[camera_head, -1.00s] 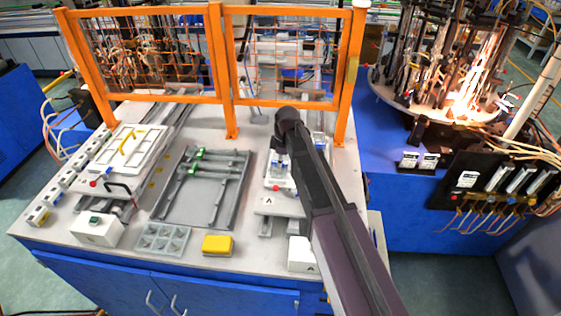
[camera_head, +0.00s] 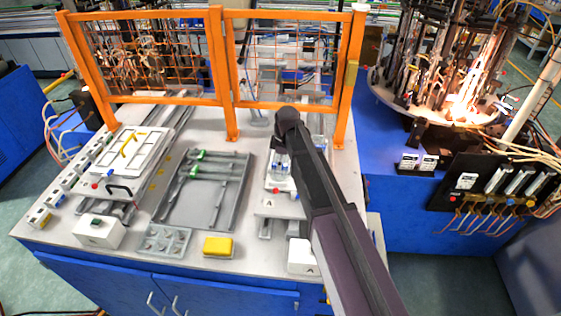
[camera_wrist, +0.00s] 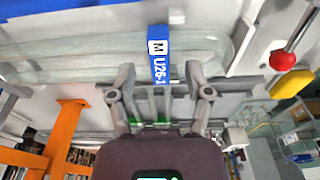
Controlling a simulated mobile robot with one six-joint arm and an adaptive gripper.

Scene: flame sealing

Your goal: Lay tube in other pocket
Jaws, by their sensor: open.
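A clear glass tube with rounded ends (camera_wrist: 60,62) lies across the upper part of the wrist view. It carries a blue label (camera_wrist: 158,58) marked "M U26-1". My gripper (camera_wrist: 160,90) is open, with its two fingers on either side of the label. The glass lies at or just beyond the fingertips; I cannot tell if they touch it. The pocket that the task means cannot be told for sure.
A grey frame tray (camera_head: 238,182) with green clips (camera_head: 198,155) stands left of my arm. An orange mesh fence (camera_head: 228,100) stands behind. A yellow block (camera_head: 218,246) and a small compartment tray (camera_head: 165,240) lie in front. A red knob (camera_wrist: 282,60) is close on the right in the wrist view.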

